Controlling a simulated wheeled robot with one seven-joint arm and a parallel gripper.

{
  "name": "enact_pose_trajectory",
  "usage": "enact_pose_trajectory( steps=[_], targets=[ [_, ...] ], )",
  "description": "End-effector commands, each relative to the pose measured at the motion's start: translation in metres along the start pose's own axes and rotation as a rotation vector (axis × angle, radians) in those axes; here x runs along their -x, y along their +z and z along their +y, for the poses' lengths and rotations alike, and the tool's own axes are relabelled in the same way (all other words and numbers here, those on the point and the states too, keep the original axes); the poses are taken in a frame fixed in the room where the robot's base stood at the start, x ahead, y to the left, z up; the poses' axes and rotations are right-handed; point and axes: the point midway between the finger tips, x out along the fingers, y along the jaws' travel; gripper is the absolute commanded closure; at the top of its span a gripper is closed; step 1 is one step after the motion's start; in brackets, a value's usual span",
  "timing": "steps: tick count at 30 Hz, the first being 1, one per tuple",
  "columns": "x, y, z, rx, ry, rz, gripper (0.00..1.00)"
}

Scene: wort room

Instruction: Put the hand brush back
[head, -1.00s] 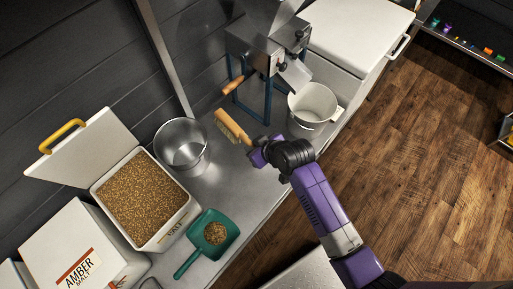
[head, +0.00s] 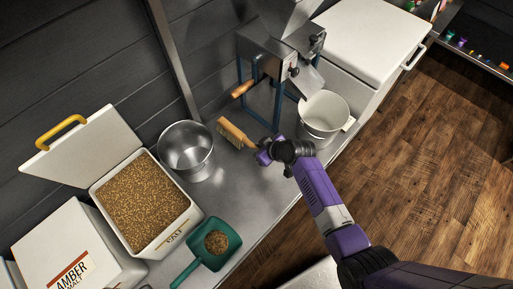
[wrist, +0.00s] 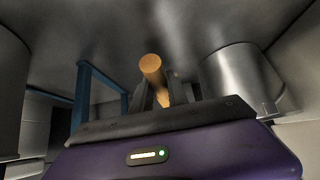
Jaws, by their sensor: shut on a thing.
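The hand brush (head: 235,134) has a wooden back and handle with pale bristles. It shows in the head view between the steel pot and the mill. My gripper (head: 263,152) is shut on the brush at its right end. In the wrist view the round end of the brush handle (wrist: 152,66) stands between my fingers (wrist: 156,92). The brush is at or just above the steel counter (head: 232,183); I cannot tell whether it touches. The fingertips are partly hidden in the head view.
A steel pot (head: 187,151) stands left of the brush. The grain mill (head: 268,62) is behind it, and a white bucket (head: 324,118) stands to the right. An open malt bin (head: 143,203) and a green scoop (head: 212,246) with grain are at the front left.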

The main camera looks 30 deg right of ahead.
Motion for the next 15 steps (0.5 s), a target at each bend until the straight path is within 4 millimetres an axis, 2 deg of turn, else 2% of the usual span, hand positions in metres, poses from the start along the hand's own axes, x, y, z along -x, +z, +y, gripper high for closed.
enact_pose_trajectory(
  steps=[3, 15],
  targets=[
    [-0.011, 0.009, 0.000, -0.001, 0.001, 0.001, 1.00],
    [-0.035, 0.029, 0.001, -0.001, 0.001, 0.002, 1.00]
  ],
)
